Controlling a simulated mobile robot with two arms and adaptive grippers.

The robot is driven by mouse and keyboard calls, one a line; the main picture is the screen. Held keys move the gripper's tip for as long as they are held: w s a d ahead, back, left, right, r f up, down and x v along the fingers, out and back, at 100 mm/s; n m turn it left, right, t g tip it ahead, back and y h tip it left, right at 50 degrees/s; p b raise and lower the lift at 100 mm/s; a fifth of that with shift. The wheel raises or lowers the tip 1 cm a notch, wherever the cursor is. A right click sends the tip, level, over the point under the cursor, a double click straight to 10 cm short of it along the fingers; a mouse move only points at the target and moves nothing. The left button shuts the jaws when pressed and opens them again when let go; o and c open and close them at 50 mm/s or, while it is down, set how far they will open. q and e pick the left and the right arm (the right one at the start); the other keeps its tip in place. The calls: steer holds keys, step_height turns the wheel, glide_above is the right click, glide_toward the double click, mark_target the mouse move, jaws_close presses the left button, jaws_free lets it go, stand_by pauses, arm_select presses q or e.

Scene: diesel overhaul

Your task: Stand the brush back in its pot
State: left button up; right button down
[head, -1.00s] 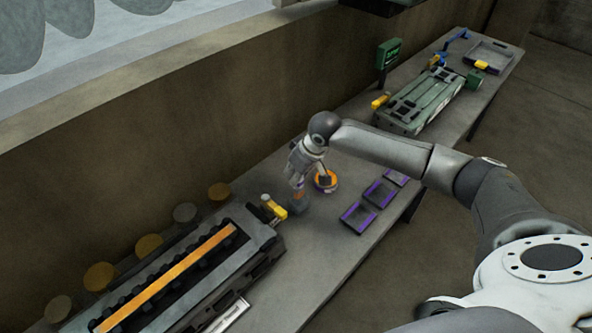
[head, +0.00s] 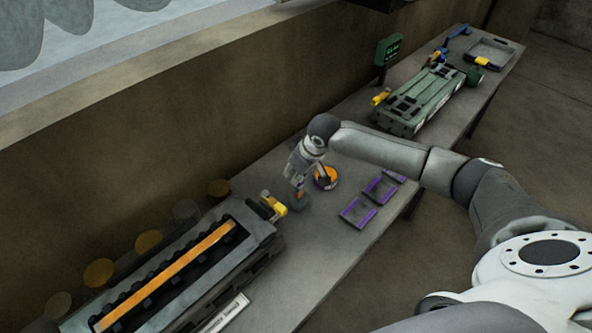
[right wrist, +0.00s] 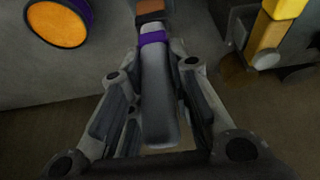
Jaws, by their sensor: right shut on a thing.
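My right gripper (right wrist: 150,105) is shut on the brush (right wrist: 155,85). The brush has a dark grey handle, a purple band and an orange-brown part beyond it, pointing away from my wrist. In the head view my right gripper (head: 298,182) hangs low over the bench with the brush below it, and a dark grey piece shows at its lower end. A round orange-topped thing with a purple rim (head: 327,178), possibly the pot, stands just right of the gripper. It shows at top left in the right wrist view (right wrist: 60,22), apart from the brush. My left gripper is out of view.
A long engine block with an orange strip (head: 170,275) lies at front left, with a yellow-handled part (head: 272,204) at its end. Purple-edged trays (head: 358,212) lie to the right. A green block (head: 425,100) is farther back. Bare bench lies in front of the gripper.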

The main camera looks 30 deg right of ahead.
steer(key=shift+f+b, duration=0.8)
steer(key=shift+f, duration=1.55)
steer(key=c, duration=1.3)
jaws_free()
steer(key=shift+o, duration=0.2)
steer(key=v, duration=1.2)
